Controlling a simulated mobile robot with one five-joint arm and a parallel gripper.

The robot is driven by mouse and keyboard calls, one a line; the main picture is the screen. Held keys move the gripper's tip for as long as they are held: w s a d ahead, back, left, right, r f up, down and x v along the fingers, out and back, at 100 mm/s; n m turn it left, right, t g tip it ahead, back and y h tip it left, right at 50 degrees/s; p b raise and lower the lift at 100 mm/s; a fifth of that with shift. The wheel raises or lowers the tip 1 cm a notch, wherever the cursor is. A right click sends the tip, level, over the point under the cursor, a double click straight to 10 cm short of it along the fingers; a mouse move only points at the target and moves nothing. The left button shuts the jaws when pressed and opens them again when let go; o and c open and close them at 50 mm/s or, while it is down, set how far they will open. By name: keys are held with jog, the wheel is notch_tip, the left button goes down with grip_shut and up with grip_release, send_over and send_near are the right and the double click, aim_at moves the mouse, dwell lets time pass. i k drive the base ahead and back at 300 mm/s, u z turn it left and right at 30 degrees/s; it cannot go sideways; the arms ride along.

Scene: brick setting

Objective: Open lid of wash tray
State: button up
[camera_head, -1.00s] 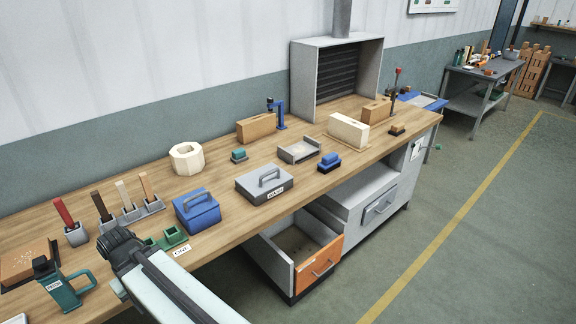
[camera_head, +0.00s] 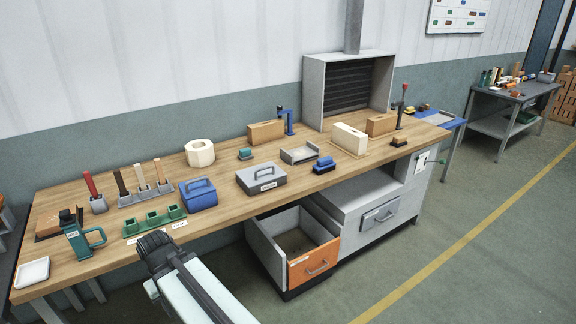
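The wash tray (camera_head: 261,180) is a grey box on the wooden bench, left of the bench's middle. A small label on its front seems to read WASH. Its grey lid (camera_head: 259,171) is on and looks shut, with a raised arched handle on top. My arm reaches up from the bottom of the picture, pale with a dark joint, in front of the bench and to the lower left of the tray. It does not touch the tray. My gripper's fingers do not show.
A blue lidded box (camera_head: 199,196) stands just left of the tray, and a blue brush (camera_head: 324,165) to its right. An orange-fronted drawer (camera_head: 313,264) stands open below the bench. Floor is clear at the right.

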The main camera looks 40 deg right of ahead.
aim_at(252, 176)
jog(key=u, duration=0.15)
jog(key=i, duration=0.95)
jog(key=z, duration=0.05)
